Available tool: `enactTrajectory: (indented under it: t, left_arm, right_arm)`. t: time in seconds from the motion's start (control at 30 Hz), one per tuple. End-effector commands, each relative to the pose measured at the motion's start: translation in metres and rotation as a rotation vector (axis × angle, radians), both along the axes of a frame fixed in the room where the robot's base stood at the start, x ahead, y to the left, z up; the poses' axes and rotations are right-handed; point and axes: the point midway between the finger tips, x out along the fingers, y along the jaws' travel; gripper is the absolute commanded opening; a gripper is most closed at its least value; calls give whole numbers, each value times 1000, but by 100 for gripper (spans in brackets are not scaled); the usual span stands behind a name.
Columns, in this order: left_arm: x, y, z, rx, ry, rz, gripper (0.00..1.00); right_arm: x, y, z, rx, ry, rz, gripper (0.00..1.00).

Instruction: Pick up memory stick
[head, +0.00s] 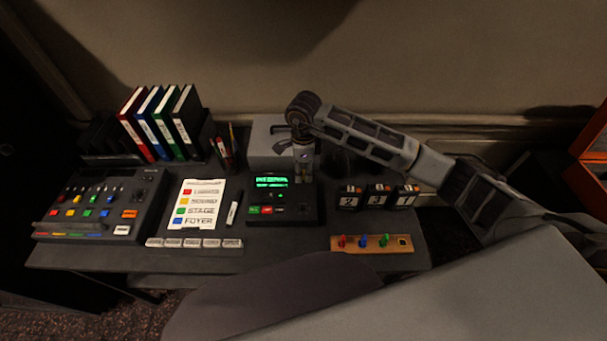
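My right gripper (303,174) points down at the back of a black device (306,211) with a lit green display (271,182). The gripper is small and dark here, so I cannot tell if its fingers are open or hold anything. I cannot identify the memory stick for certain. A small white and dark stick-like item (232,213) lies on the desk between the coloured list and the device. A wooden strip (324,243) at the front right holds small red (342,241), blue (363,241) and green (384,240) pieces. My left gripper is out of view.
A mixing console (148,196) stands at the left, with several binders (158,123) behind it. A pen holder (226,158) and a grey box (262,148) stand at the back. Three numbered black blocks (377,197) stand right of the device. A chair (265,295) is in front.

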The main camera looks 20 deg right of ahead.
Motion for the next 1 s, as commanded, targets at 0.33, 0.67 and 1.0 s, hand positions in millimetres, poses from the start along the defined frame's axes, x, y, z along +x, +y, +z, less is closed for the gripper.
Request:
enactTrajectory:
  t: [0.33, 0.67, 1.0]
  left_arm:
    - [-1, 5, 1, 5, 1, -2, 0]
    - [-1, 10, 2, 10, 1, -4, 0]
    - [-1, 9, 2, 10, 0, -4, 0]
  right_arm:
    - [0, 0, -18, 0, 0, 0, 33]
    - [0, 0, -18, 0, 0, 0, 33]
    - [0, 0, -18, 0, 0, 0, 0]
